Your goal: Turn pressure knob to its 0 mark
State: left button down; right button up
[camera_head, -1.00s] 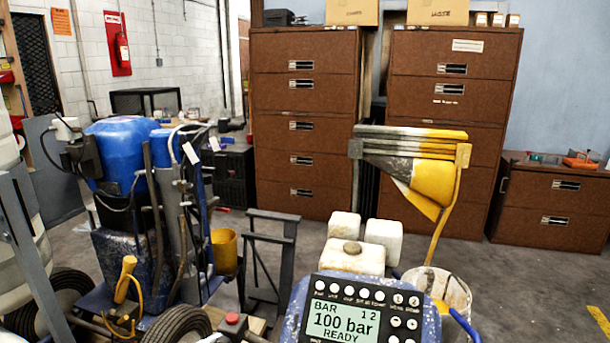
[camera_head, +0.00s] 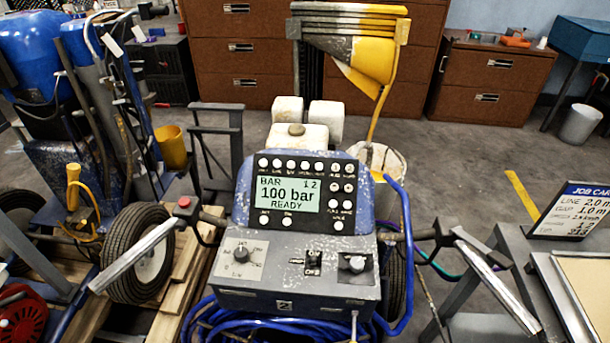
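The line striper's grey control box (camera_head: 300,294) stands at the lower middle. On its left is a dark knob (camera_head: 241,254) on a pale plate with small marks around it. The labels are too small to read, so I cannot tell which is the pressure knob or where the 0 mark lies. The display (camera_head: 287,195) above reads "BAR", "1 2", "100 bar", "READY". Neither of my grippers is in view.
Dark switches (camera_head: 313,262) sit between the knobs. Silver handle grips (camera_head: 135,250) and (camera_head: 496,279) flank the box, the left near a red button (camera_head: 184,202). Blue hose (camera_head: 270,330) is coiled below. A job card (camera_head: 572,212) stands at right. Open floor (camera_head: 455,165) lies behind.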

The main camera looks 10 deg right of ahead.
aim_at(241, 254)
jog(key=k+l, duration=1)
jog(key=k, duration=0.15)
